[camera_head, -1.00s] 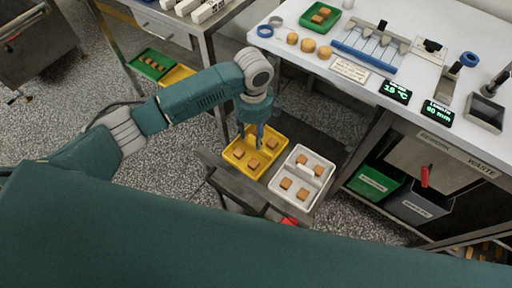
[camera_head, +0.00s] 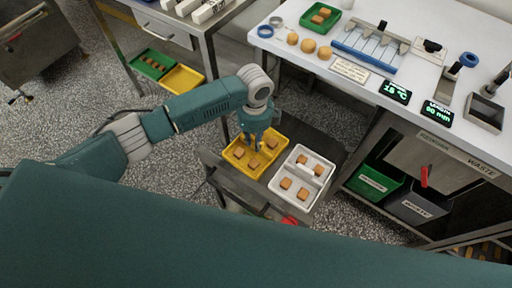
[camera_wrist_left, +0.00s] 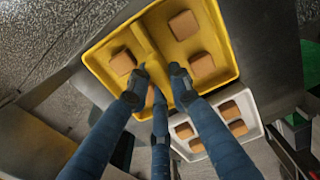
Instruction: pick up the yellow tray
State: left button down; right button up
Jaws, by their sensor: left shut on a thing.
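The yellow tray (camera_head: 240,167) lies on a dark grey surface in front of the white worktable, with several brown square pieces in it. It also fills the upper middle of the left wrist view (camera_wrist_left: 222,38), where a raised ridge runs across it. My left gripper (camera_head: 254,142) is over the tray's middle, coming down from above. In the left wrist view its blue fingers (camera_wrist_left: 158,88) reach either side of the ridge and are shut on it. The exact contact is partly hidden by the fingertips. My right gripper is in neither view.
A white tray (camera_head: 299,202) with brown pieces stands close beside the yellow one, on its right. Another yellow tray (camera_head: 183,78) and a green tray (camera_head: 152,64) sit on a low shelf at the left. The white worktable (camera_head: 430,115) bounds the back right.

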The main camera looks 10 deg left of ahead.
pick_arm(q)
jog(key=shift+r, duration=0.15)
notch_tip(320, 180, up, 20)
dwell(0.7)
jog(key=s+a+r+n, duration=0.3)
jog(key=s+n, duration=0.3)
jog(key=n, duration=0.5)
jog(key=s+a+r+n, duration=0.3)
jog(key=s+a+n, duration=0.2)
jog(key=n, duration=0.7)
jog(key=shift+s+a, duration=0.15)
jog(key=shift+s, duration=1.05)
